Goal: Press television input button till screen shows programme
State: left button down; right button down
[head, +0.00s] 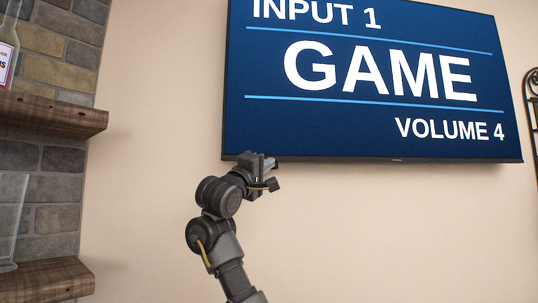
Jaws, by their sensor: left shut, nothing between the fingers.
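The television (370,130) hangs on the beige wall in the upper right of the head view, its top edge cut off. Its blue screen reads "INPUT 1", "GAME" and "VOLUME 4" in white. My left gripper (262,163) is raised to the television's lower left corner and covers part of the bottom edge there. It is shut with nothing in it. I cannot tell whether it touches the television. No input button shows; the area behind the gripper is hidden. My right gripper is not in view.
A stone wall with a wooden upper shelf (45,113) and a lower shelf (45,280) stands at the left. A bottle (8,45) and a clear glass object (10,220) stand at the left edge. Dark metalwork (532,105) is at the right edge. The wall below the television is bare.

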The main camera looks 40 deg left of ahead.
pick_arm(q)
jog(key=shift+w+a+p, duration=0.45)
jog(key=shift+w+a, duration=0.45)
jog(key=shift+a, duration=0.1)
dwell(1.5)
jog(key=shift+w+a, duration=0.2)
jog(key=shift+w, duration=0.05)
jog(key=shift+w+a, duration=0.2)
dwell(0.7)
dwell(0.3)
jog(key=shift+s+d+b, duration=0.5)
jog(key=shift+d+b, duration=0.05)
jog(key=shift+b, duration=0.5)
